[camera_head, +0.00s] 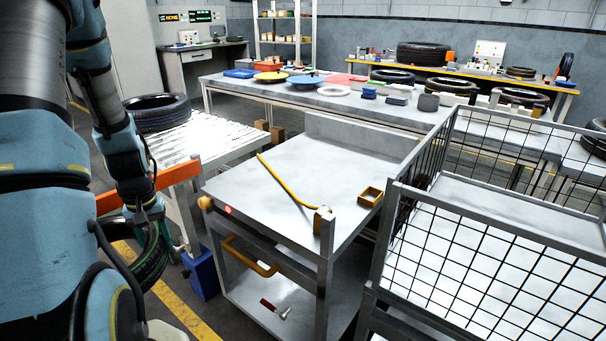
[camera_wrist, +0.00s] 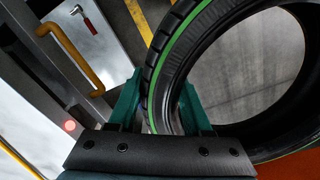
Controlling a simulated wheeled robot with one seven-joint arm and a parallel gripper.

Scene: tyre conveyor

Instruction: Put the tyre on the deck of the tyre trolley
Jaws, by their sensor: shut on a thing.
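A black tyre with a green stripe (camera_head: 153,262) hangs upright in my gripper (camera_head: 147,214), low at the left of the grey trolley. In the wrist view, my teal fingers (camera_wrist: 160,108) are shut on one side of the tyre (camera_wrist: 185,45), one finger outside and one inside the ring. My arm hides part of the tyre in the head view. The grey trolley (camera_head: 285,165) stands in the middle, its flat upper deck above the tyre's level.
The trolley's yellow handle (camera_head: 250,258) juts towards me. A red-handled tool (camera_head: 272,306) lies on its lower shelf. A wire mesh cage (camera_head: 490,240) stands close at right. Another tyre (camera_head: 157,112) lies on the roller conveyor (camera_head: 205,138) at left, beside an orange rail (camera_head: 178,173).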

